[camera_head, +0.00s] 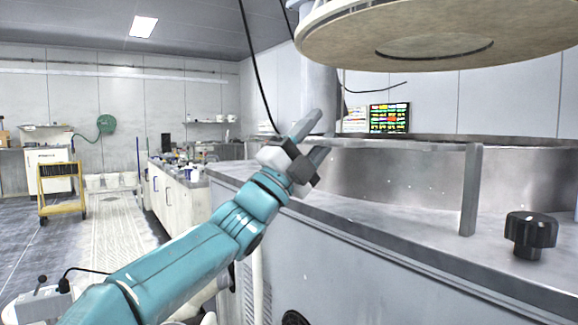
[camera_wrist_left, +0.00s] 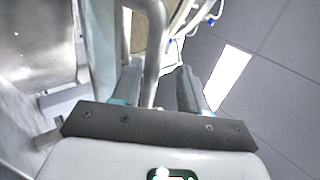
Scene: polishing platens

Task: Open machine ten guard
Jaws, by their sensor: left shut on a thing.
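The machine ten guard appears as a grey metal rail (camera_head: 420,146) with an upright post (camera_head: 470,190), standing on the machine's bench top in front of a curved metal wall (camera_head: 390,182). My left gripper (camera_head: 316,134) is at the rail's left end in the head view. In the left wrist view, a bent grey tube (camera_wrist_left: 154,48) runs between the fingers of my left gripper (camera_wrist_left: 160,85), which is shut on it. It looks like part of the guard rail; the exact contact is partly hidden. My right gripper is not in view.
A large round platen (camera_head: 440,35) hangs above the machine at upper right. A black knob (camera_head: 530,233) stands on the bench top (camera_head: 400,240) at right. A yellow cart (camera_head: 60,195) and white cabinets (camera_head: 180,190) stand at left. The floor between them is open.

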